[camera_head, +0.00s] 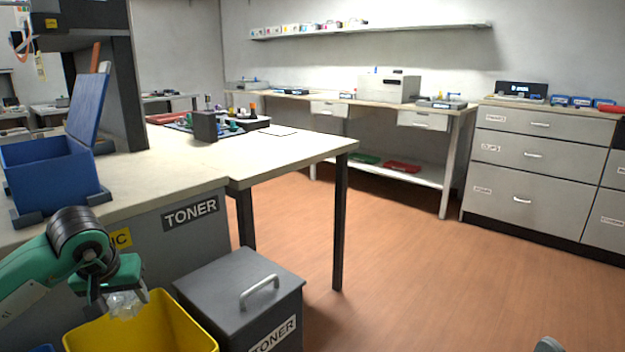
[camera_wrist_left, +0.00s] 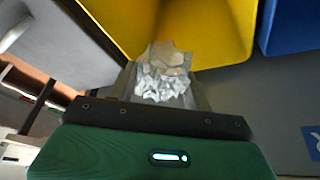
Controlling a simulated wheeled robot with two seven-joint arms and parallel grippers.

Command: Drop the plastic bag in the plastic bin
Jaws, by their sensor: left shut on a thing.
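The plastic bag (camera_head: 124,304) is a small crumpled clear piece. A yellow label ending in "IC" shows on the counter front behind the arm, partly hidden. The bin's floor is mostly hidden in the head view.
A grey lidded TONER bin (camera_head: 245,290) with a handle stands right of the yellow bin. A blue bin (camera_wrist_left: 290,30) stands on the yellow bin's other side. A blue open box (camera_head: 52,175) sits on the counter above. The floor at right is clear.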

